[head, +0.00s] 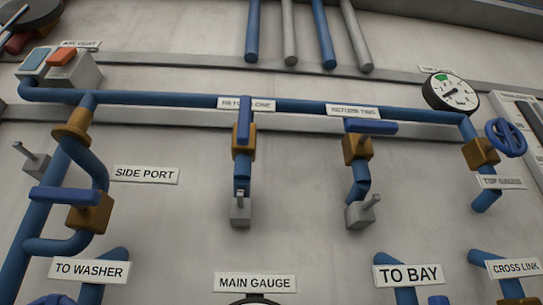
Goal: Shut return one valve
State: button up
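The return one valve (236,152) has a brass body on a short blue pipe that drops from the long horizontal blue pipe. Its blue lever handle (244,122) stands upright, in line with the drop pipe, and covers part of the "RETURN ONE" label (264,105). A grey fitting (240,211) with a small upright lever sits below it. My gripper is not in view.
The return two valve (357,150) to the right has its blue handle (371,127) lying across its pipe. The side port valve (88,213) is at left. A blue handwheel (506,138) and gauge (451,94) are at right. Bare wall lies between the valves.

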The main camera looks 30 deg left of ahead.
aim_at(243, 131)
jog(key=k, duration=0.55)
jog(key=u, duration=1.1)
jog(key=i, duration=0.5)
